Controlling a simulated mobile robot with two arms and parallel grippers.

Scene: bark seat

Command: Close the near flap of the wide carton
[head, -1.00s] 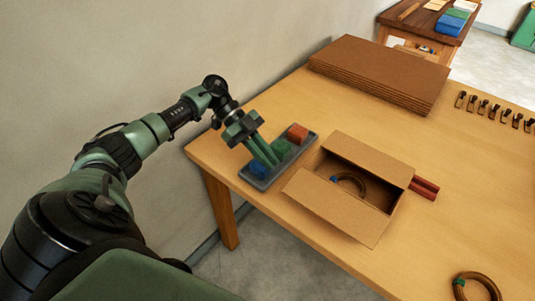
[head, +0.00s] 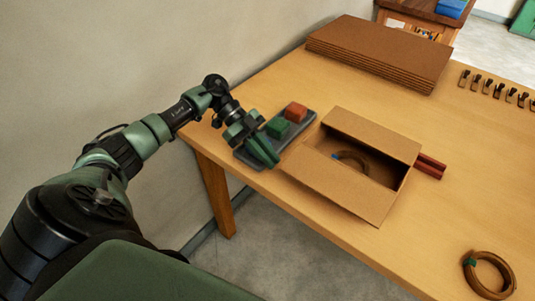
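The wide carton (head: 398,178) stands on the table with its top open. Its near flap (head: 340,190) is folded outward towards the table's front edge. A far panel (head: 372,134) runs along the opposite side; I cannot tell its exact angle. A brown coil (head: 350,158) lies inside, partly hidden by the near side. My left gripper (head: 268,157) is left of the carton, over the near end of the grey tray, apart from the flap. Its green fingers look close together, and their gap is not clear. My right gripper is not in view.
The grey tray (head: 242,157) holds a green block (head: 278,127) and a red block (head: 296,112). Red bars (head: 431,167) lie right of the carton. Stacked brown sheets (head: 380,50), several dark clips (head: 496,88) and another coil (head: 488,273) are on the table.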

